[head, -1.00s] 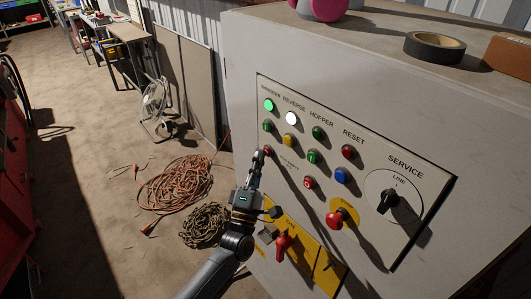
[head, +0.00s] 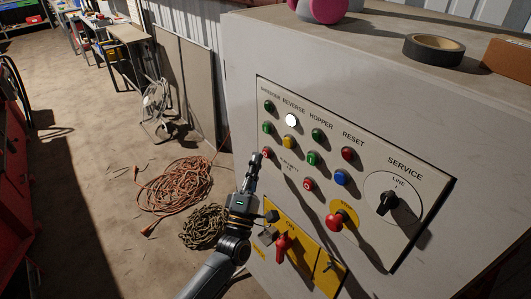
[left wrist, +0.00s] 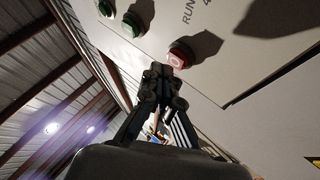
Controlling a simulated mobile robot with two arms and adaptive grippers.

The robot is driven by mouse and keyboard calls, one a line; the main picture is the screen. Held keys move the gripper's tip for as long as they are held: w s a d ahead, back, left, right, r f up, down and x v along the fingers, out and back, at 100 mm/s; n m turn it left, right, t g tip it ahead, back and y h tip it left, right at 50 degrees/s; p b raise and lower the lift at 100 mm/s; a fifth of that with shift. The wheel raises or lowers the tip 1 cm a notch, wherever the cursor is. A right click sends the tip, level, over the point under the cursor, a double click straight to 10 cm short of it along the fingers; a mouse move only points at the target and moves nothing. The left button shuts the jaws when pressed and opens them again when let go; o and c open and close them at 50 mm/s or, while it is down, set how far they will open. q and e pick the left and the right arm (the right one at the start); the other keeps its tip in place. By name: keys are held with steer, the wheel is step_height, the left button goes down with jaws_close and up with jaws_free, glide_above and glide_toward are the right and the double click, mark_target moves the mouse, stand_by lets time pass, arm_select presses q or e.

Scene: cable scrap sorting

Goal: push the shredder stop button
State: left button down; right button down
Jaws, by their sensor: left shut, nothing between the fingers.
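The red shredder stop button (head: 267,152) is at the bottom of the left column on the control panel (head: 385,152). It also shows in the left wrist view (left wrist: 177,60), just past my fingertips. My left gripper (head: 255,160) is shut and empty, its tips just to the left of the button in the head view; a small gap seems to part them. The green button (head: 267,127) and the dark shredder lamp (head: 268,106) sit above it in the same column. My right gripper is not in view.
A second red button (head: 309,184), a red mushroom button on yellow (head: 337,219), a rotary switch (head: 388,202) and a red handle (head: 282,243) are on the same cabinet face. Coiled orange cable (head: 175,185) lies on the floor to the left.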

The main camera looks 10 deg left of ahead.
arm_select(q)
steer(key=shift+s+a, duration=0.1)
steer(key=s+a, duration=0.1)
steer(key=s, duration=0.1)
steer(key=s+a+p, duration=0.1)
steer(key=s+a, duration=0.1)
stand_by(0.6)
stand_by(0.6)
